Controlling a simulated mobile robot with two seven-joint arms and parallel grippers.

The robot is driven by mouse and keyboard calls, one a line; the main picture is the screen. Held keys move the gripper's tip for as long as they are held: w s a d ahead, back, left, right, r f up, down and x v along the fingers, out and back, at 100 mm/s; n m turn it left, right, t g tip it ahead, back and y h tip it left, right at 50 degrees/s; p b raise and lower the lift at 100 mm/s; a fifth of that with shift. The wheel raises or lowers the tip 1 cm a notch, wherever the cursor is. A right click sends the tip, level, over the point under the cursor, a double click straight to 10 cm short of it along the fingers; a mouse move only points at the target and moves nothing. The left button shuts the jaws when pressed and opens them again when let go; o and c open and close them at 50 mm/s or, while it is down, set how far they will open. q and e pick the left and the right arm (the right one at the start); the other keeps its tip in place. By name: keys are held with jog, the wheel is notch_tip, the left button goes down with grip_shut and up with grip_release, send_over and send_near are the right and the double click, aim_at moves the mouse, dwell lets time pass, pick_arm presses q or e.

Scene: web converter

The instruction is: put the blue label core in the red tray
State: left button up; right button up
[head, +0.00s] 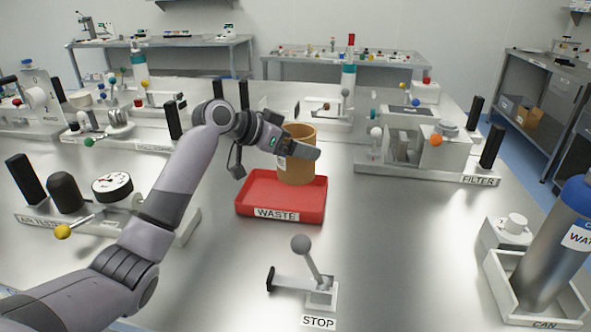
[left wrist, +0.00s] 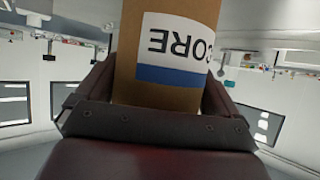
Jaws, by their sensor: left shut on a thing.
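The blue label core is a brown cardboard tube (head: 298,170), upright over the back right part of the red tray (head: 256,206) marked WASTE. In the left wrist view the core (left wrist: 150,97) shows a white label reading CORE with a blue band. My left gripper (head: 300,150) is shut on the core from the left, with a finger across its front. The core's lower end overlaps the tray floor in the head view; I cannot tell whether it touches. My right gripper is not in view.
A STOP lever (head: 308,262) stands in front of the tray. The FILTER unit (head: 430,150) is to the right, the metal can (head: 550,250) at front right, and a dial gauge unit (head: 112,187) at left. Bare table lies right of the tray.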

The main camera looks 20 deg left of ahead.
pick_arm(q)
notch_tip(320, 180, down, 7)
jog(key=shift+r, duration=0.1)
dwell(0.3)
jog(key=o, duration=0.7)
jog(key=shift+s+a+r+p, duration=0.1)
jog(key=shift+r+p, duration=0.05)
jog(key=shift+p, duration=0.15)
jog(key=p+v, duration=0.3)
jog(key=v, duration=0.3)
jog(key=shift+r+p, duration=0.1)
jog(key=shift+p, duration=0.25)
send_near(280, 164)
jog(key=x, duration=0.2)
jog(key=shift+f, duration=0.35)
